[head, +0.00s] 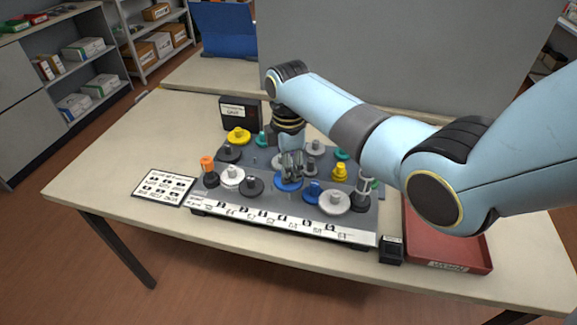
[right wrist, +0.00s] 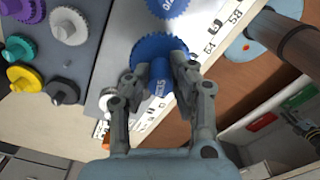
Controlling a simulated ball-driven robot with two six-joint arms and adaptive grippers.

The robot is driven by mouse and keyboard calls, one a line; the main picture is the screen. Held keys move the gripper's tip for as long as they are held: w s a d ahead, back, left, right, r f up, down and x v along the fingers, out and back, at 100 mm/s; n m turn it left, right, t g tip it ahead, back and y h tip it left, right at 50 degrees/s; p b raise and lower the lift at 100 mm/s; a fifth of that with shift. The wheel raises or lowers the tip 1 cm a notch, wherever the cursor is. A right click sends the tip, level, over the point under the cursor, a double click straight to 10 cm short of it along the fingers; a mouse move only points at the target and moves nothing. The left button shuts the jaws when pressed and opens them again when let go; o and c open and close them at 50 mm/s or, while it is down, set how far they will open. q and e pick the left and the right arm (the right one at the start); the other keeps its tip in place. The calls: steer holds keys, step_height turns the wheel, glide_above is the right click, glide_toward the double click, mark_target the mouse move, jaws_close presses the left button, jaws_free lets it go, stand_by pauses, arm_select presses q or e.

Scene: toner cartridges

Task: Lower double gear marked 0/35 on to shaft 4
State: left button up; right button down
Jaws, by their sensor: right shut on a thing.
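The double gear, a blue toothed disc with a narrower blue hub, is in my right gripper. It shows in the head view (head: 287,185) and the right wrist view (right wrist: 148,48). My right gripper (head: 291,172) points down with its fingers on both sides of the hub, also in the right wrist view (right wrist: 168,80). Small marking shows on the hub. The gear is near the row's middle, behind the numbered label strip (head: 270,223). Shaft 4 is hidden, and the gap below the gear cannot be told. A dark, finger-like part, probably my left gripper (right wrist: 302,128), shows at the right wrist view's edge.
Another blue gear (head: 312,192) and a grey gear (head: 334,203) stand close on the right, a dark gear (head: 252,187) on the left. Several gears stand behind. A red tray (head: 447,262) is at the right, a printed card (head: 163,187) at the left.

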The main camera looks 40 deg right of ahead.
mark_target(289, 193)
steer(key=shift+p, duration=0.3)
stand_by(0.4)
steer(key=shift+f, duration=0.1)
steer(key=shift+f+b, duration=1.25)
steer(key=shift+f, duration=0.65)
steer(key=shift+p, duration=0.3)
steer(key=shift+f, duration=0.3)
stand_by(0.9)
steer(key=shift+f+b, duration=0.6)
steer(key=shift+f, duration=0.35)
stand_by(0.4)
